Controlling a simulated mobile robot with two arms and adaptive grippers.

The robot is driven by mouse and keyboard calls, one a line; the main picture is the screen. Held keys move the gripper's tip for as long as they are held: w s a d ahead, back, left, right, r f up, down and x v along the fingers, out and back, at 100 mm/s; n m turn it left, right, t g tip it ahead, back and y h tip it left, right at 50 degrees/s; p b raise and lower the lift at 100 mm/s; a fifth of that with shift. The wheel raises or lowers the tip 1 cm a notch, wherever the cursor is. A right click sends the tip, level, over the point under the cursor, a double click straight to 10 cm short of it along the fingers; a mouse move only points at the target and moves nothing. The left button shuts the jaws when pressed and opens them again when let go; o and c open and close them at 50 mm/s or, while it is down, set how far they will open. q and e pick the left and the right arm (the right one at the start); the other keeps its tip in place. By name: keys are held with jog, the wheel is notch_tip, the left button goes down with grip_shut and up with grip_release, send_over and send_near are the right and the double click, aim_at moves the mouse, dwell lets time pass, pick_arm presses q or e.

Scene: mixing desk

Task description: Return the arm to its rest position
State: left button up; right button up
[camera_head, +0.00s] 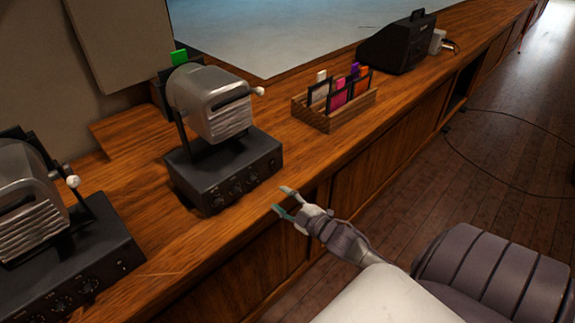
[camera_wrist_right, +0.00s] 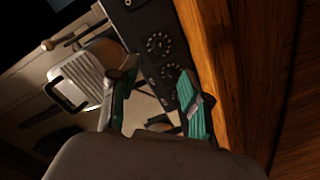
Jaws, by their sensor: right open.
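My right gripper (camera_head: 284,202) is open and empty beside the front edge of the wooden desk (camera_head: 160,245). Its pale arm comes in from the lower right. The fingertips are to the right of a black box with knobs (camera_head: 240,183) that carries a silver device (camera_head: 212,103). In the right wrist view, the spread fingers of the gripper (camera_wrist_right: 155,95) show in front of the silver device (camera_wrist_right: 82,80) and the knobbed box (camera_wrist_right: 150,50), with nothing between them. My left gripper is out of view.
A second silver device (camera_head: 28,200) stands on a knobbed box at the left. A wooden rack (camera_head: 325,121) with colourful cards and a black case (camera_head: 398,43) stand farther along the desk. A cable (camera_head: 490,175) lies on the floor. The floor (camera_head: 500,125) beside the desk is mostly clear.

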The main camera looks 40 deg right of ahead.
jog(key=shift+s+r, duration=0.1)
jog(key=shift+s, duration=0.75)
jog(key=s+a+f+m+g+h, duration=0.1)
jog(key=s+a+f+m+g, duration=0.2)
jog(key=s+f, duration=0.75)
jog(key=s+f+m+g+h, duration=0.1)
jog(key=s+f+m+g, duration=0.3)
jog(key=f, duration=1.4)
jog(key=s+a+f+g, duration=0.3)
jog(key=s+a+f, duration=0.1)
jog(key=s, duration=0.4)
jog(key=s+a+f+g, duration=0.3)
jog(key=s+f, duration=0.3)
jog(key=s, duration=0.3)
jog(key=s+a+f+m+g, duration=0.1)
jog(key=s+a+f+g, duration=0.2)
jog(key=s, duration=0.6)
notch_tip(320, 180, down, 2)
jog(key=shift+s+a+f+y, duration=0.15)
jog(key=shift+a+y, duration=0.25)
jog(key=shift+a, duration=0.65)
jog(key=shift+o, duration=0.3)
